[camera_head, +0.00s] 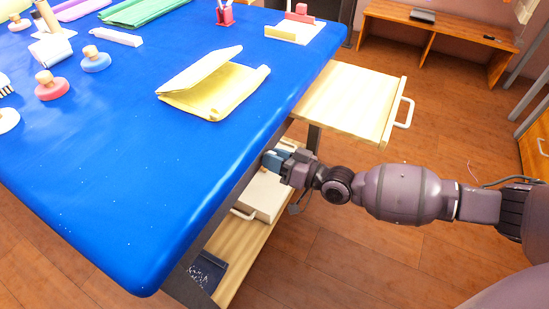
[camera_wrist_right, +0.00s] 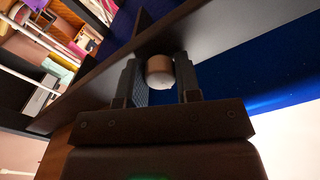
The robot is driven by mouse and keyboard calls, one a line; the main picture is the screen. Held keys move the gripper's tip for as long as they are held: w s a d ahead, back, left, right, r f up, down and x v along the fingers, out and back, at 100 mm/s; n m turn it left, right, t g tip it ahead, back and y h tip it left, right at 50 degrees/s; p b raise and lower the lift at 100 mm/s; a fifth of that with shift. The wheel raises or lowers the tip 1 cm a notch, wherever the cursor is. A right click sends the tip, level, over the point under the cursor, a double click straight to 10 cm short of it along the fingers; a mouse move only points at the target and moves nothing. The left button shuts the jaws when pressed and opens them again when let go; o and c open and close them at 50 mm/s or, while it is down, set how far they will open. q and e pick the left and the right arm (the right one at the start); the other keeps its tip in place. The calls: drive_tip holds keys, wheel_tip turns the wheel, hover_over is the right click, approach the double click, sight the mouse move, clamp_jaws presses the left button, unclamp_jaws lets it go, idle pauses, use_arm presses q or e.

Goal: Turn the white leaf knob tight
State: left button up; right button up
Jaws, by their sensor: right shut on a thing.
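The white leaf knob (camera_wrist_right: 160,76) is a small round cylinder, whitish at its near end and brownish in shade behind. It sits at the dark edge under the blue table top (camera_head: 120,190). My right gripper (camera_head: 273,160) is at the side edge of the table. In the right wrist view its two dark fingers (camera_wrist_right: 160,68) stand on either side of the knob, shut on it. The knob is hidden in the head view. My left gripper is not in view.
A pulled-out wooden drawer (camera_head: 345,100) with a white handle juts out just beyond my right gripper. A lower shelf (camera_head: 235,255) holds a white box (camera_head: 262,195). A folded yellow cloth (camera_head: 215,88) and several stampers lie on the table. The near table top is clear.

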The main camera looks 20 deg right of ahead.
drive_tip(key=m+b, duration=0.1)
drive_tip(key=m, duration=0.4)
drive_tip(key=shift+s+f+m, duration=0.1)
drive_tip(key=shift+m, duration=1.2)
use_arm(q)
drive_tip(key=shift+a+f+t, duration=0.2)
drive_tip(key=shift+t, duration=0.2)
use_arm(e)
drive_tip(key=shift+m, duration=0.6)
use_arm(q)
drive_tip(key=shift+b, duration=0.3)
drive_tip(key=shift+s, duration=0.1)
use_arm(e)
drive_tip(key=o, duration=0.9)
use_arm(q)
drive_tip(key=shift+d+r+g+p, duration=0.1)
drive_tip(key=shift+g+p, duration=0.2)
drive_tip(key=shift+p, duration=0.45)
use_arm(e)
drive_tip(key=shift+v, duration=5.4)
